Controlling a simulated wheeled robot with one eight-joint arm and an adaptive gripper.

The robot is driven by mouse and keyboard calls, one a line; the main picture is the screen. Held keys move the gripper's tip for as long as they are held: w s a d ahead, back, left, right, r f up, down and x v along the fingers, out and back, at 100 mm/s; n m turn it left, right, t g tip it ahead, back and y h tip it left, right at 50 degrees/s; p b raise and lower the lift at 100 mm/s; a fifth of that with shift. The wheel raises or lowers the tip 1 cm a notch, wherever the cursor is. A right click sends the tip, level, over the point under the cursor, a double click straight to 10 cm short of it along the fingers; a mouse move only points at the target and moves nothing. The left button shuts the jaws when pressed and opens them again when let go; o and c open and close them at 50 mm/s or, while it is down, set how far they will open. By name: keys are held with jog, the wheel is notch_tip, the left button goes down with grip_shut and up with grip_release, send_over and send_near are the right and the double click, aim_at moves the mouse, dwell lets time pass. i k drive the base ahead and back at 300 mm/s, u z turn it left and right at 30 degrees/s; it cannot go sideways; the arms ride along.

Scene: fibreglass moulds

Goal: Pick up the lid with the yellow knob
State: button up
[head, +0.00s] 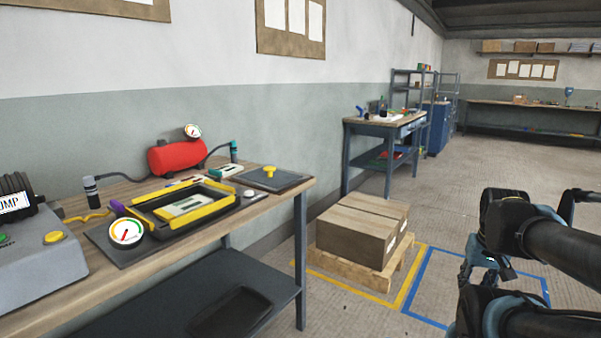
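The lid (283,181) is a flat dark square plate with a yellow knob (269,170) standing up near its middle. It lies near the right end of the wooden workbench (180,255). My gripper (478,274) is at the right of the head view, over the floor, well to the right of the bench and apart from the lid. Its fingers are small and partly hidden by my dark arm links, so I cannot tell whether they are open or shut.
A dark mould with a yellow rim (222,210), a red tank (175,157), gauges and a grey pump (40,255) crowd the bench. Cardboard boxes (350,238) on a pallet stand on the floor between bench and arm. Open floor (480,185) lies behind my arm.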

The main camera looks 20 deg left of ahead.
aim_at(269, 178)
jog(key=u, duration=0.3)
jog(key=i, duration=1.1)
jog(key=u, duration=0.55)
